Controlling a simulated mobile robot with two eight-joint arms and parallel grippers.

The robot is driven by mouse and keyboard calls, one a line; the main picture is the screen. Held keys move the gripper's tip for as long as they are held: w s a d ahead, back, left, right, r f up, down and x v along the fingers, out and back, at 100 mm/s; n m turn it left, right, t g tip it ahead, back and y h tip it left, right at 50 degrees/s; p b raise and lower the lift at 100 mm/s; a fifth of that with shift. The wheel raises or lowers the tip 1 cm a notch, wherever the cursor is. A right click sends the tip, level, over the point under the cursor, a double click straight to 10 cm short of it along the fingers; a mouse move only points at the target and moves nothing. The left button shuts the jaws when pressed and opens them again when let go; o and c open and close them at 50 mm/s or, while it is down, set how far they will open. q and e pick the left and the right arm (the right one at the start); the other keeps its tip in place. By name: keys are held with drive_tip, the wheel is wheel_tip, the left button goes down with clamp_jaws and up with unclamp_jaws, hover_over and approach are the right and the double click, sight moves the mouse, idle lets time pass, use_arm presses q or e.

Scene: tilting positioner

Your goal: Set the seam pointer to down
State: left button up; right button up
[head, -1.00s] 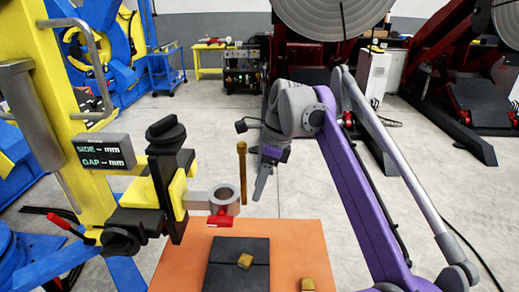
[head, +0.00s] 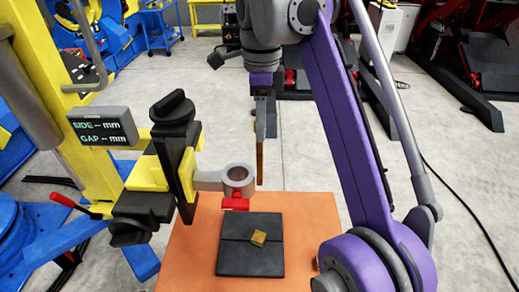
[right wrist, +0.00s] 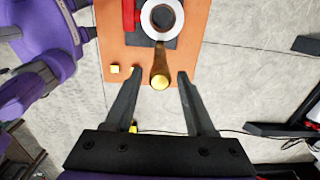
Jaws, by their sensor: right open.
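The seam pointer appears to be the brass rod (head: 260,165) standing upright beside the grey ring holder (head: 238,178). In the right wrist view its round yellow knob (right wrist: 160,82) faces the camera. A red part (head: 235,204) sits under the ring. My right gripper (head: 261,134) points down at the rod's top and partly covers it in the head view. In the right wrist view the gripper (right wrist: 160,76) is open, with the knob between its fingertips and a gap on both sides. My left gripper is not in view.
A dark plate (head: 250,262) with a small brass block (head: 259,238) lies on the orange table (head: 310,225). A yellow and black fixture (head: 165,175) with a grey display (head: 102,127) stands at left. Bare floor lies behind and right of the table.

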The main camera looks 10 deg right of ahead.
sight(260, 147)
wheel_tip(260, 147, down, 7)
drive_tip(key=shift+a+f+b, duration=0.1)
drive_tip(key=shift+a+b, duration=0.05)
drive_tip(key=shift+b, duration=0.85)
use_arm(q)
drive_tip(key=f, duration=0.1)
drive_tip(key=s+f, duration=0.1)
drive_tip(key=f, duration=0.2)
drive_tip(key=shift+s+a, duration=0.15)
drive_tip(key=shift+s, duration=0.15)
use_arm(e)
clamp_jaws()
